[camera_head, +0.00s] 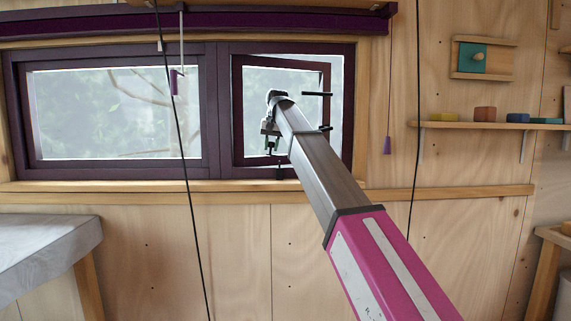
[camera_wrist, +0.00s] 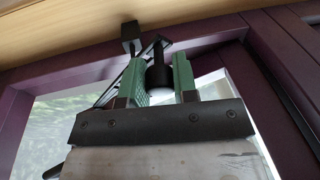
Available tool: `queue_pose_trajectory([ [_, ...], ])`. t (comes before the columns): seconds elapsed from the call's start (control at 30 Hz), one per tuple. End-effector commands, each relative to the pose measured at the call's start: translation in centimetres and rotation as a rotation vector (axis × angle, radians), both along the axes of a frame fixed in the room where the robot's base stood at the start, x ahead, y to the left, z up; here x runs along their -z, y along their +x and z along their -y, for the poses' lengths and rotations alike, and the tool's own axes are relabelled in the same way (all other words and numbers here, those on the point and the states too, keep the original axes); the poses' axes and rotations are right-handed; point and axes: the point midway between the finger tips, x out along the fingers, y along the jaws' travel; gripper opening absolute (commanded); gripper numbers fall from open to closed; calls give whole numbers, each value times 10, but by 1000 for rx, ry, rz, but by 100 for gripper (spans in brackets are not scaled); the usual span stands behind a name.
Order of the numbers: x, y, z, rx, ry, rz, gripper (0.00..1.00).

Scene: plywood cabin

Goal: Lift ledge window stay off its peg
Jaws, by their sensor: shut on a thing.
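My gripper (camera_wrist: 160,83) reaches the right-hand window sash. Its two green fingers are shut on the black knob of the window stay (camera_wrist: 158,66), with the knob between them. The thin black bar of the stay runs close to the left finger, partly hidden by it. A small black block (camera_wrist: 130,36), perhaps the peg's mount, sits on the purple frame by the wooden sill. I cannot tell whether the stay still sits on its peg. In the head view my gripper (camera_head: 270,143) is small in front of the sash, and a black fitting (camera_head: 281,171) shows below it on the frame.
The purple sash (camera_head: 238,110) stands inside the right window frame, with two black bars (camera_head: 317,94) at its right. Dark cords hang in front of the wall. A shelf (camera_head: 480,125) with coloured blocks is at right; a grey-covered bench (camera_head: 45,240) is at lower left.

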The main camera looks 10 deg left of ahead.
Motion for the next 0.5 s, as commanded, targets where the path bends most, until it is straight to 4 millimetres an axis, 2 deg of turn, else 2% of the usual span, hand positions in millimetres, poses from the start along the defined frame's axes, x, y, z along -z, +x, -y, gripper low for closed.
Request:
queue_pose_trajectory([
  [0.3, -1, 1, -1, -1, 4, -1, 6],
  [0.5, -10, 6, 1, -1, 23, -32, 6],
])
